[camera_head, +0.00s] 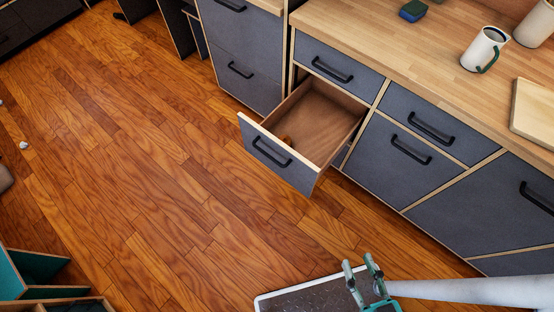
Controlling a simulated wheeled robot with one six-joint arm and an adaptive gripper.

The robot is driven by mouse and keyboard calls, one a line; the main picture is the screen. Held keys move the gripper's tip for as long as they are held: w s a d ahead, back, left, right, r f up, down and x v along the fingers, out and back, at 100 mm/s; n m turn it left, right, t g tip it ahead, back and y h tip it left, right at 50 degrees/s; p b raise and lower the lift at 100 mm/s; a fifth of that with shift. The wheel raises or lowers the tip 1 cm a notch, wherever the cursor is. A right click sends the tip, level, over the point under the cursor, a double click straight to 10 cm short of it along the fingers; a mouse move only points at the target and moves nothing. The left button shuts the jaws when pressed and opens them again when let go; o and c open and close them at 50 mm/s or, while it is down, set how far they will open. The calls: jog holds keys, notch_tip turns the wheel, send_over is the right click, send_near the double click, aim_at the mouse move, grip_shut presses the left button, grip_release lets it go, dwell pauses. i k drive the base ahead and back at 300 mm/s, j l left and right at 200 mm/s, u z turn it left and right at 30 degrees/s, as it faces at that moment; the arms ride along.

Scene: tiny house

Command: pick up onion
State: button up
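A small orange-brown thing (286,140), perhaps the onion, lies in the open drawer (322,116) near its front panel. The panel hides part of it, so I cannot be sure what it is. No other onion shows. My gripper (359,262) is at the bottom of the view, below and to the right of the drawer and well apart from it. Its two fingers are spread with nothing between them.
Grey cabinets (440,122) with black handles line the right side. On the wooden counter (430,45) are a white mug (482,49), a blue-green sponge (413,10) and a board (535,112). The wooden floor (130,170) is mostly clear. A teal-sided shelf (38,265) stands at lower left.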

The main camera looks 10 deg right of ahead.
aim_at(285, 137)
jog(key=i+l+u, duration=0.1)
jog(key=l, duration=0.25)
jog(key=i+l+u, duration=0.25)
jog(key=l, duration=0.45)
jog(key=i+l+u, duration=0.1)
jog(key=l, duration=0.25)
jog(key=i, duration=0.1)
